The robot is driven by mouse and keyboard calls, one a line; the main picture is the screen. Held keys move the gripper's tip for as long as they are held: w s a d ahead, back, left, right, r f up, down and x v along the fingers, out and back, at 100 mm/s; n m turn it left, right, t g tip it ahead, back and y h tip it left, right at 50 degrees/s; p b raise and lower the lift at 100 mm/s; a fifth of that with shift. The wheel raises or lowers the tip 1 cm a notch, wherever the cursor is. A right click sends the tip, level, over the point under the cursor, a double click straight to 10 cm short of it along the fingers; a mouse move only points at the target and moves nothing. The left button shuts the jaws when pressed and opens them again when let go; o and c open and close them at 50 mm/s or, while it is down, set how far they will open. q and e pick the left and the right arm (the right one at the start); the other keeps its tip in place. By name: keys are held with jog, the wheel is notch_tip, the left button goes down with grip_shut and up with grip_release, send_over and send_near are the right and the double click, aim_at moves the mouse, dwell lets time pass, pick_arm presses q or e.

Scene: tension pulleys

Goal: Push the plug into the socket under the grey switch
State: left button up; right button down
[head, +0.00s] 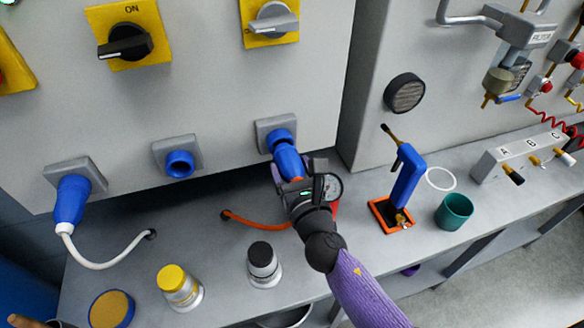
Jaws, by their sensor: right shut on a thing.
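The grey switch (274,16) sits on a yellow plate on the cabinet face. Below it is a socket with a grey square plate (264,127) and a blue collar. My right gripper (290,178) is shut on a blue plug (287,158), just below that socket. The plug's front end meets or overlaps the collar in the picture; I cannot tell how far in it is. The gripper hides the plug's rear. An orange cable (255,222) runs from a bench hole towards the gripper.
An empty blue socket (179,162) is in the middle. A blue plug with white cable (72,200) sits in the left socket. A black switch (125,42) is above. Yellow-capped (178,286) and black-capped (263,264) jars, a gauge and a blue tool (407,175) stand on the bench.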

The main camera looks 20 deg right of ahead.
jog(key=shift+w, duration=0.1)
jog(key=shift+w, duration=0.5)
pick_arm(q)
jog(key=shift+a, duration=0.4)
pick_arm(e)
jog(key=shift+w, duration=0.1)
jog(key=shift+w, duration=0.1)
pick_arm(q)
jog(key=shift+d, duration=0.4)
pick_arm(e)
jog(key=shift+w, duration=0.35)
